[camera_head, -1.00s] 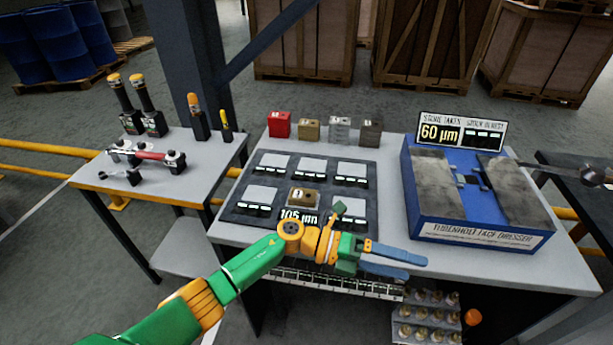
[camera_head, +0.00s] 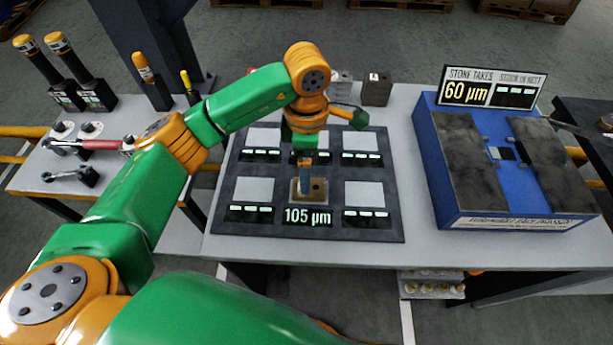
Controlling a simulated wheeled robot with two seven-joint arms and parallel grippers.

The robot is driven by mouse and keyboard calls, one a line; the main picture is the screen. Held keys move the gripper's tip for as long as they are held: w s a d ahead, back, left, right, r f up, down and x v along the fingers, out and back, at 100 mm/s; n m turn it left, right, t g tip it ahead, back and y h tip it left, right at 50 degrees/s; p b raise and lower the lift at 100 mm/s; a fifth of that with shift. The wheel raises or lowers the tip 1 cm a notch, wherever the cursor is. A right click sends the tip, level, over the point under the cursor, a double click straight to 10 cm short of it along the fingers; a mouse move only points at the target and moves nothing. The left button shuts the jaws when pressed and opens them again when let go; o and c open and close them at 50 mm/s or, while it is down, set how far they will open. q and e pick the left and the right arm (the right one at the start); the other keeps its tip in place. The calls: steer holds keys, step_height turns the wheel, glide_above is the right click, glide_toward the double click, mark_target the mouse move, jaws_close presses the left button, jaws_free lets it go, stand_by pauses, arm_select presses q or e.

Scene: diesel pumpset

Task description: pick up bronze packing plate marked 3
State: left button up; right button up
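A bronze plate (camera_head: 318,192) lies on the lower middle pad of the dark grey board (camera_head: 387,197), above a readout of 105 µm. Its mark cannot be read, as my gripper covers part of it. My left gripper (camera_head: 306,190) points straight down over this plate, with its fingertips at or just above it. The fingers are seen edge-on, so the gap between them and any contact with the plate cannot be made out. My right gripper is not in view.
At the back of the table stand a dark block (camera_head: 376,89) and a grey block (camera_head: 342,84), partly behind my arm. A blue dresser (camera_head: 445,190) with a 60 µm sign (camera_head: 492,87) stands on the right. A side table with tools (camera_head: 85,165) is on the left.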

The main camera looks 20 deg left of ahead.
mark_target(317, 191)
arm_select(q)
steer(key=f, duration=0.1)
steer(key=s+f+p, duration=0.1)
steer(key=f, duration=0.2)
steer(key=shift+s+d+p, duration=0.25)
steer(key=shift+d+p, duration=0.15)
steer(key=shift+f, duration=0.4)
steer(key=shift+w+a+f, duration=0.1)
steer(key=shift+w+a, duration=0.05)
steer(key=shift+w, duration=0.05)
jaws_close()
